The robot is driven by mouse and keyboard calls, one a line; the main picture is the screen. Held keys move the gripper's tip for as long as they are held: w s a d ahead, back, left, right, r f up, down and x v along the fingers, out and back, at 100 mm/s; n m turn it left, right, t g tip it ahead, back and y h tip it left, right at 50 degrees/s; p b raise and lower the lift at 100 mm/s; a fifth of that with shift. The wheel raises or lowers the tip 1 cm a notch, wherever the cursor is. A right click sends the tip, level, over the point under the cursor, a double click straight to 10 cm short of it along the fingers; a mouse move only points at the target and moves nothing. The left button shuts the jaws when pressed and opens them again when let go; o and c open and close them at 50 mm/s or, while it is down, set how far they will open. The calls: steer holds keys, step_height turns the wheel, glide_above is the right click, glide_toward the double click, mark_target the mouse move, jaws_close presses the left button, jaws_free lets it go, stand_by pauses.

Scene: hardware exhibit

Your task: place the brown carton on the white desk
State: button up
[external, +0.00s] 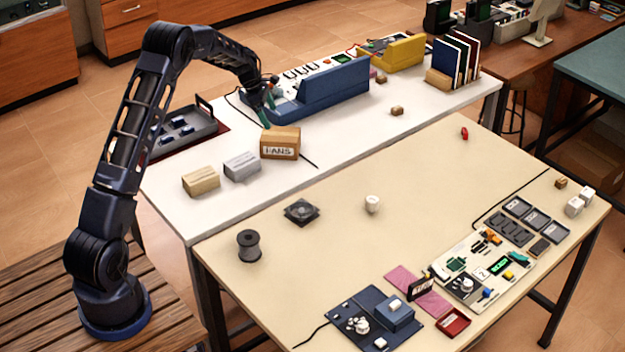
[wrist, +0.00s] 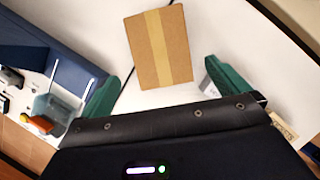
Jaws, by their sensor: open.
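The brown carton (external: 280,143), marked "FANS", stands on the white desk (external: 225,203) near its middle. In the wrist view the carton (wrist: 159,48) shows its taped top, ahead of and between the fingers. My gripper (external: 266,106) is open and empty, just above and behind the carton at its left in the external view. Its two green fingers show at the sides of the wrist view (wrist: 163,82). I see no contact with the carton.
A grey box (external: 241,166) and a tan box (external: 201,181) stand left of the carton. A blue bin-like unit (external: 325,88) is behind it. A dark tray (external: 184,128) lies at the back left. The cream table (external: 330,260) adjoins in front.

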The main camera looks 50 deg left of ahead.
steer(key=s+d+r+m+y, duration=0.1)
steer(key=s+d+r+m, duration=0.5)
steer(key=s+d+r, duration=0.55)
steer(key=s+d+r+m, duration=0.75)
steer(key=d+r, duration=0.55)
steer(key=r, duration=0.2)
steer(key=s+d+r+m+y, duration=0.1)
steer(key=s+d+r+m, duration=0.15)
steer(key=s+d, duration=0.45)
steer(key=s+d+r+m, duration=0.15)
steer(key=s+m, duration=0.25)
steer(key=s, duration=0.8)
steer(key=s+d+f+m, duration=0.2)
steer(key=s+m, duration=0.1)
steer(key=s, duration=0.4)
steer(key=s+d+f+m+t+y, duration=0.1)
steer(key=s+m, duration=0.3)
steer(key=s, duration=0.4)
steer(key=shift+s+d+f, duration=0.2)
steer(key=shift+d+f, duration=0.4)
